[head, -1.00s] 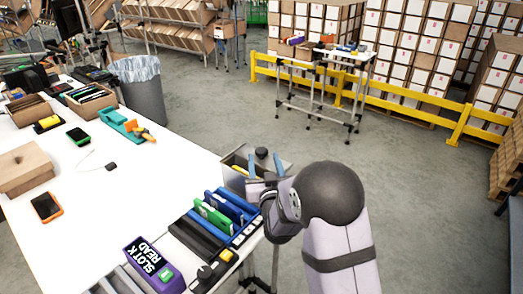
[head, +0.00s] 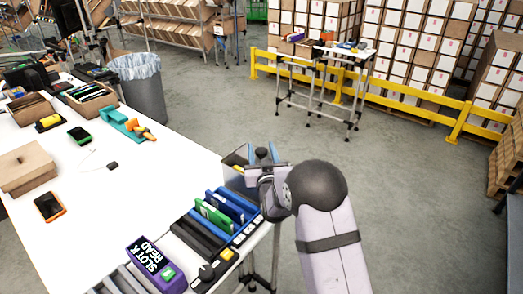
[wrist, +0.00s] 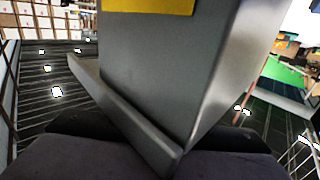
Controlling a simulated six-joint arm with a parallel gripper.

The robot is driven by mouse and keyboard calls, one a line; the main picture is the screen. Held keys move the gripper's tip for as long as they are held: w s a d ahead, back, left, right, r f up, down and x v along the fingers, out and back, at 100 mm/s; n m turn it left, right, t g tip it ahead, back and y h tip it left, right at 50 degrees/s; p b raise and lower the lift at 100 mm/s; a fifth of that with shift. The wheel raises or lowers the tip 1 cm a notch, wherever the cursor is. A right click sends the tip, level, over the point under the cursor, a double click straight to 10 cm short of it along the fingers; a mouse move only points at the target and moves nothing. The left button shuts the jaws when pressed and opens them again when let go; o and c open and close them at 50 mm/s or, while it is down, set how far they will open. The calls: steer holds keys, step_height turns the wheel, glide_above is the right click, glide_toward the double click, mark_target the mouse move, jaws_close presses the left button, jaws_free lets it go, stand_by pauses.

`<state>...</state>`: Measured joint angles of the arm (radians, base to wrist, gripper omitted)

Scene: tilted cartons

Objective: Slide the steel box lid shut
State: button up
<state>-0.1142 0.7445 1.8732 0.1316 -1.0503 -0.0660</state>
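The steel box (head: 233,182) stands at the near right edge of the white table. Its top is partly open, with something yellow showing inside. A dark round knob (head: 261,153) shows by my gripper (head: 262,157). The lid is mostly hidden behind the gripper in the head view. The gripper's two blue fingertips stand apart, one on each side of the knob; contact is unclear. In the wrist view the grey box (wrist: 165,65) with a yellow label fills the middle, and a grey plate edge, likely the lid (wrist: 120,120), juts out close to the dark gripper parts.
A teal tape dispenser (head: 125,122) and a phone (head: 49,207) lie farther left. The white table (head: 120,190) is clear in the middle; open floor lies right.

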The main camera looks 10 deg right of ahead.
jaws_close()
steer(key=s+a+b, duration=0.2)
steer(key=s+a, duration=0.2)
steer(key=shift+s+a, duration=0.25)
steer(key=shift+a, duration=0.1)
steer(key=shift+c, duration=0.6)
jaws_free()
steer(key=o, duration=0.4)
steer(key=shift+s+a, duration=0.1)
steer(key=shift+s, duration=0.1)
steer(key=shift+w, duration=0.1)
